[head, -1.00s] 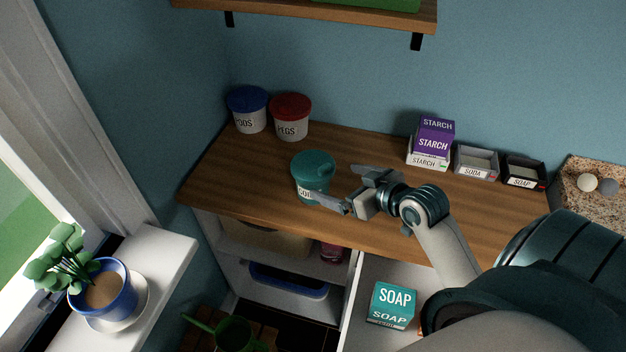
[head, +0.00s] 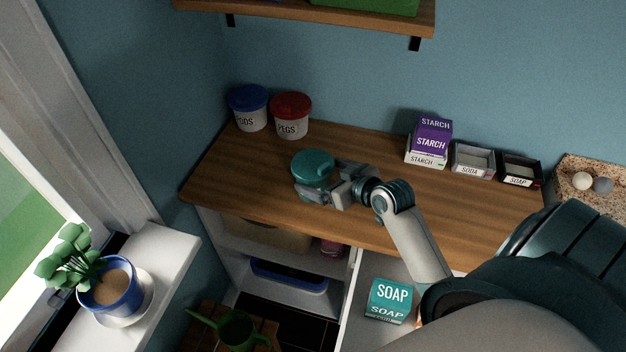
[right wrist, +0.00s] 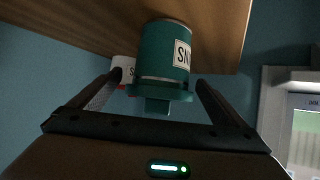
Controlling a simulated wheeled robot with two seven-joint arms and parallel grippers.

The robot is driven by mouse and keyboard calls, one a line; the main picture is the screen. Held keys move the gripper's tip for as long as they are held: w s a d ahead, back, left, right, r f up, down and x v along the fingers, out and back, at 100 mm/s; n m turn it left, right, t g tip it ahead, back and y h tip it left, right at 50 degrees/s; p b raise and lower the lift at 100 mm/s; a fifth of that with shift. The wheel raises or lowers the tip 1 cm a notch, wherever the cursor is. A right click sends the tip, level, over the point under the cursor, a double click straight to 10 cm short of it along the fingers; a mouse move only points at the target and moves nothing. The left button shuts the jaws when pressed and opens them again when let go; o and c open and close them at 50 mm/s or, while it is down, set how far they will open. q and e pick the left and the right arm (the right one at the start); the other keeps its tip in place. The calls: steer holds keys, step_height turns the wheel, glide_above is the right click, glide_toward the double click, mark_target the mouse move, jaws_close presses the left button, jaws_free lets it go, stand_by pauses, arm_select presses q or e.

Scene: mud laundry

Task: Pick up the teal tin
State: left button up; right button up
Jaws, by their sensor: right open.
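The teal tin (head: 312,166) stands upright on the wooden counter (head: 400,210), left of its middle, with its teal lid on top. My right gripper (head: 322,186) is open and is at the tin from the right, with its fingers around it. The right wrist view shows the tin (right wrist: 162,58) upside down, with part of a white label. There the tin lies between the two spread fingers of the gripper (right wrist: 154,96), with a gap visible on the right side. Whether either finger touches it, I cannot tell. My left gripper is not in view.
A blue-lidded tub (head: 248,108) and a red-lidded tub (head: 290,116) stand behind the tin. Starch boxes (head: 431,143), a soda tray (head: 472,160) and a soap tray (head: 520,169) line the wall at right. A teal soap box (head: 389,300) sits lower down.

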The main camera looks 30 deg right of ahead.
steer(key=shift+w+a+r+p, duration=0.15)
steer(key=shift+w+p, duration=0.15)
steer(key=shift+w, duration=0.2)
steer(key=shift+p+x, duration=0.55)
steer(key=shift+x, duration=1.3)
steer(key=shift+s, duration=0.1)
steer(key=c, duration=1.3)
